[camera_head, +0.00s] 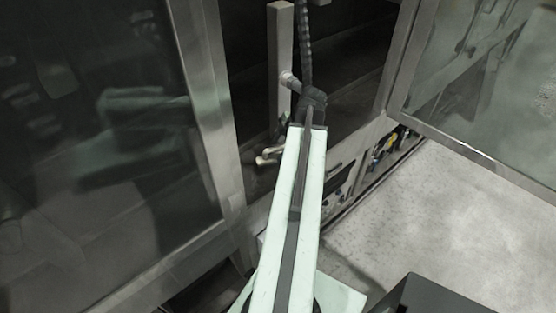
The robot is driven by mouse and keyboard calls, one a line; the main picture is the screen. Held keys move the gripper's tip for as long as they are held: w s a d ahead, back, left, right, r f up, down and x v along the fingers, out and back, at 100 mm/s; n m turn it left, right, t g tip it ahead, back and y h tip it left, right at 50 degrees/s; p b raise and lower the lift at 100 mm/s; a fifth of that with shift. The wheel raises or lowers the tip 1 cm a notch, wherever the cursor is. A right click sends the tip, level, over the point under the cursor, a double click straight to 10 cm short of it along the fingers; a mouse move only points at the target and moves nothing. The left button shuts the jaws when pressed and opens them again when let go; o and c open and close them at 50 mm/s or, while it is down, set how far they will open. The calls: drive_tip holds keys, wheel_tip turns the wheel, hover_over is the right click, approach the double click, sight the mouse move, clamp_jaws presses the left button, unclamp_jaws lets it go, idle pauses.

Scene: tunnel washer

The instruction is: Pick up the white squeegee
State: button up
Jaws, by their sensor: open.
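A pale upright bar (280,50) with a short stem on its right side stands just beyond the end of my arm. It may be the white squeegee, but I cannot tell for sure. My pale arm reaches up the middle of the view. My gripper (313,99), at its dark far end, is open, close to the right of the bar's stem. Its fingers are hard to make out against the dark opening. I cannot tell whether it touches the bar.
A glass-fronted machine panel (95,120) fills the left. A framed glass door (490,80) stands open at the right. A small metal fitting (270,155) sticks out left of my arm. The speckled floor (440,220) at lower right is clear.

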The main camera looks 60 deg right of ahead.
sight(275, 157)
drive_tip(key=b+x, duration=0.4)
drive_tip(key=x, duration=0.1)
drive_tip(key=shift+s+d+f+b, duration=0.2)
drive_tip(key=shift+s+f+b, duration=0.05)
drive_tip(key=shift+b, duration=0.05)
drive_tip(key=shift+r, duration=0.2)
clamp_jaws()
